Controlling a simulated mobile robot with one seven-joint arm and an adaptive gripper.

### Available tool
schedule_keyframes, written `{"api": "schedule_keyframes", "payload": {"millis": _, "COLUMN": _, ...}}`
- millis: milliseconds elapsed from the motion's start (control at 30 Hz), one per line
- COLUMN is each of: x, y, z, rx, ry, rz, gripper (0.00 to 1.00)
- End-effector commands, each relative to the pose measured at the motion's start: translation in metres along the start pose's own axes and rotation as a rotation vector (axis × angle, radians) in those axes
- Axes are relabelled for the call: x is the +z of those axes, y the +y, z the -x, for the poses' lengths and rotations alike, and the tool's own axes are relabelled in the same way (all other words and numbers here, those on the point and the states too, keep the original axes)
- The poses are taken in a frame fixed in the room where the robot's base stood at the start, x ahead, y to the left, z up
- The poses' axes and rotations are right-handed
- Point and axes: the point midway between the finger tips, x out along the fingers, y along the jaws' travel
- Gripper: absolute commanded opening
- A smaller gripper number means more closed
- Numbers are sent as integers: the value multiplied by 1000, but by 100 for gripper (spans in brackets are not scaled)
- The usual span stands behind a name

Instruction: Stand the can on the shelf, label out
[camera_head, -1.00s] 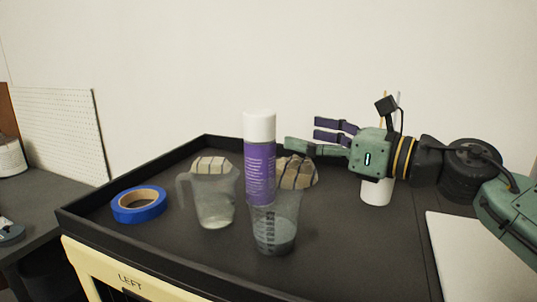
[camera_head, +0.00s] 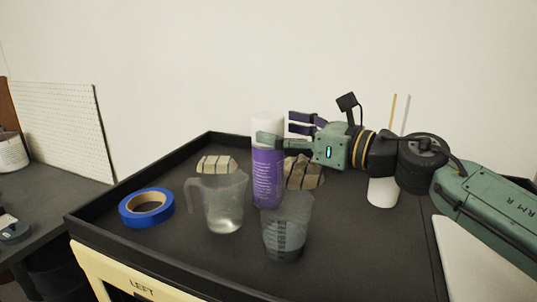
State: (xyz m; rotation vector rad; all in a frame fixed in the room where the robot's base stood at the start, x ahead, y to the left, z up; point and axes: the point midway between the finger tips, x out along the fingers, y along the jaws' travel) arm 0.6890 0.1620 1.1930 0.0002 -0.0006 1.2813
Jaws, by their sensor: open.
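The can is a purple spray can (camera_head: 268,182) with a white cap, standing upright on the black tray top (camera_head: 160,255). Small white print on its purple side faces the camera. A clear measuring cup (camera_head: 287,232) in front of it hides part of its lower right side. My gripper (camera_head: 277,128) reaches in from the right at the height of the cap. Its green finger lies across the front of the can just below the cap, and its purple fingers are behind and to the right. The jaws are open; contact cannot be told. No shelf is clearly visible.
A clear jug (camera_head: 222,208) stands left of the can, with striped blocks (camera_head: 217,164) behind it and more blocks (camera_head: 303,172) right of the can. Blue tape (camera_head: 146,208) lies at left. A white cup (camera_head: 382,192) stands under my arm. The tray has a raised rim.

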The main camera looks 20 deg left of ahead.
Motion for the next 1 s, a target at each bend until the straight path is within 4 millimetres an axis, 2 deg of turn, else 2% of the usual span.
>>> {"api": "schedule_keyframes", "payload": {"millis": 33, "x": 9, "y": 0, "z": -10, "rx": 4, "ry": 3, "rz": -2, "gripper": 78}}
{"api": "schedule_keyframes", "payload": {"millis": 67, "x": 10, "y": 0, "z": -14, "rx": 4, "ry": 3, "rz": -1, "gripper": 78}}
{"api": "schedule_keyframes", "payload": {"millis": 200, "x": 6, "y": -1, "z": -29, "rx": 2, "ry": 0, "rz": -1, "gripper": 78}}
{"api": "schedule_keyframes", "payload": {"millis": 467, "x": 4, "y": -1, "z": -32, "rx": 0, "ry": 0, "rz": 0, "gripper": 78}}
{"api": "schedule_keyframes", "payload": {"millis": 1000, "x": 4, "y": -1, "z": -32, "rx": 0, "ry": 0, "rz": 0, "gripper": 43}}
